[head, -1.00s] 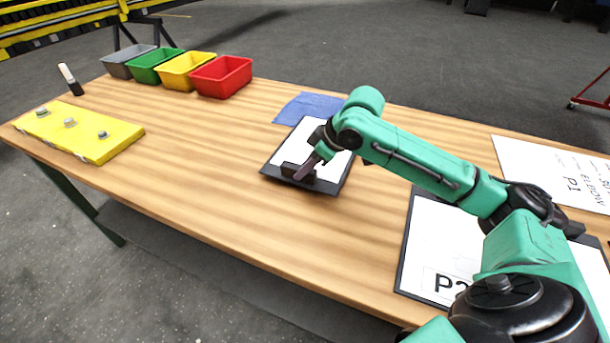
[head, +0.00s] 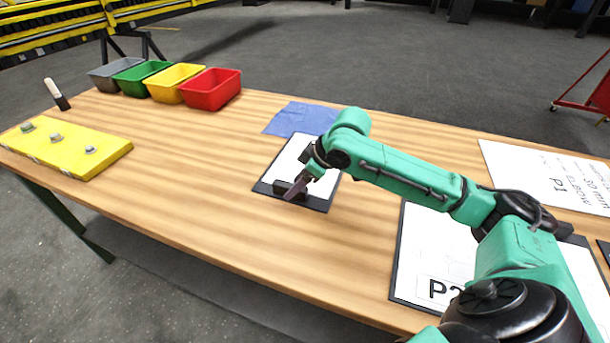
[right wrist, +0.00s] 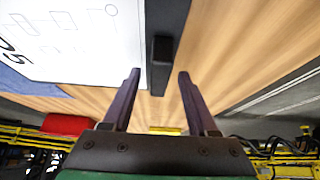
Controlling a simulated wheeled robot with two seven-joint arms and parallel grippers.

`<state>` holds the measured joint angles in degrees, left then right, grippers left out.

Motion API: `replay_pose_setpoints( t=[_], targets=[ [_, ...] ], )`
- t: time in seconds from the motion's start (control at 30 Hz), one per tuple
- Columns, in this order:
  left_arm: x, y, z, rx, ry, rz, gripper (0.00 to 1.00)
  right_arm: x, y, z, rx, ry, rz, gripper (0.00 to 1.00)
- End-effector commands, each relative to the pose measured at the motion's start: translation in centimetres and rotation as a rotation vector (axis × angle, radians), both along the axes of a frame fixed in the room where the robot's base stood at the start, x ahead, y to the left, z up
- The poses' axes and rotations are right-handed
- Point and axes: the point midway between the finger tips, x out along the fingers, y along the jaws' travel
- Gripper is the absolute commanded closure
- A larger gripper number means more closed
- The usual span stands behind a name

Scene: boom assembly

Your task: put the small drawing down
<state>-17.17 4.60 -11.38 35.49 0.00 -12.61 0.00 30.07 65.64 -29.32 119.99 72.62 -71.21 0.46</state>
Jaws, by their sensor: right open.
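The small drawing (head: 289,154) is a white sheet on a dark clipboard, lying on the wooden table. Its black clip (head: 289,188) is at the edge nearer me. My right gripper (head: 298,186) is open at that clip, with its dark fingers low over the board. In the right wrist view the clip (right wrist: 161,62) lies just beyond and between the spread fingertips (right wrist: 156,72), and the sheet (right wrist: 85,38) shows line shapes and a partly cut-off label. Whether a finger touches the clip cannot be told. My left gripper is not in view.
A blue cloth (head: 300,119) lies behind the small drawing. A larger board marked P2 (head: 425,250) and a text sheet (head: 545,172) lie right. Table between is clear.

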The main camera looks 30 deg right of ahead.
Motion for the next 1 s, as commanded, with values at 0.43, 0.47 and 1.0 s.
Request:
replay_pose_setpoints(
  t=[0.43,0.47,1.0],
  targets=[
    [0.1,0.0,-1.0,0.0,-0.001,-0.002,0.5,-4.1,-3.6,8.6,-0.006,0.0,-0.004,0.41],
    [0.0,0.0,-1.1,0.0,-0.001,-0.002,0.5,-4.3,-3.7,8.9,-0.006,0.0,-0.003,0.41],
    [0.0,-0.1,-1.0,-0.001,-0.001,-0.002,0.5,-4.7,-3.8,9.8,-0.001,0.002,0.0,0.41]
  ],
)
